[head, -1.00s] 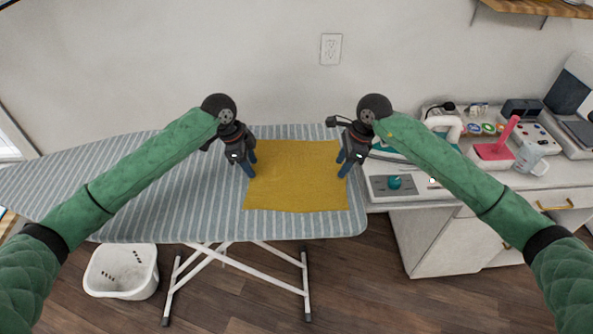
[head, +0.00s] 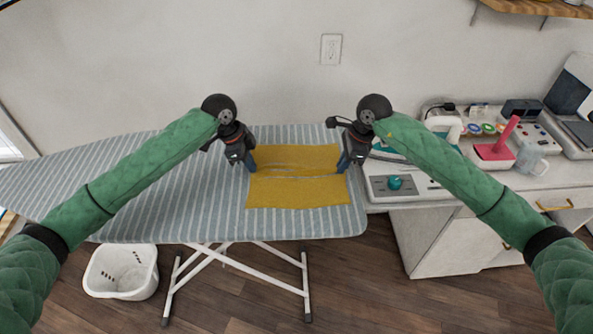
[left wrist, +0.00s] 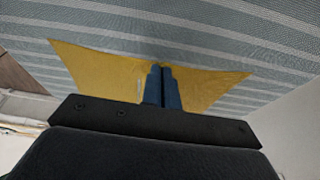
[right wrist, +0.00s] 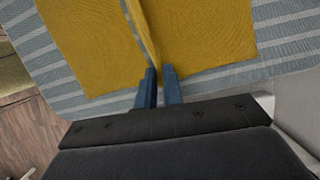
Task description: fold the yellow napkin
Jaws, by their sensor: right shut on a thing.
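The yellow napkin (head: 298,194) lies on the striped ironing board, with a raised ridge running across its middle between my two grippers. My left gripper (head: 250,163) is at the middle of the napkin's left edge. In the left wrist view its blue fingers (left wrist: 161,68) are together at that edge, with the cloth drawn in there. My right gripper (head: 343,163) is at the middle of the right edge. In the right wrist view its fingers (right wrist: 159,72) are shut on a pinched fold of the napkin (right wrist: 205,35). The cloth between the fingertips is mostly hidden.
The ironing board (head: 200,220) has free striped cloth to the left of the napkin. A white cabinet (head: 440,240) with a control panel (head: 395,184) and sewing items stands close on the right. A white basket (head: 122,272) is on the floor. The wall is behind.

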